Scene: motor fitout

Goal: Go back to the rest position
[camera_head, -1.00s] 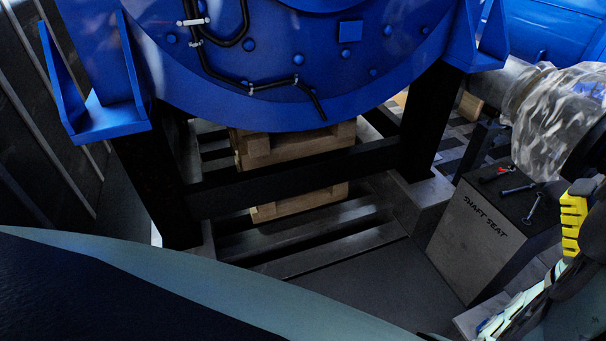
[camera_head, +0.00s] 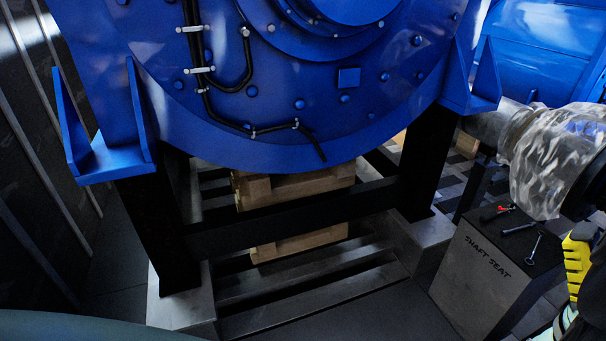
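The task line names no other object. A large blue motor housing (camera_head: 250,95) fills the upper middle, with black cables clipped to its face. It stands on dark legs above a slatted base.
A block marked SHAFT SEAT (camera_head: 485,268) stands at right with several small tools on top. A plastic-wrapped shaft (camera_head: 555,160) is above it. Wooden blocks (camera_head: 290,190) sit under the housing. Dark panels line the left.

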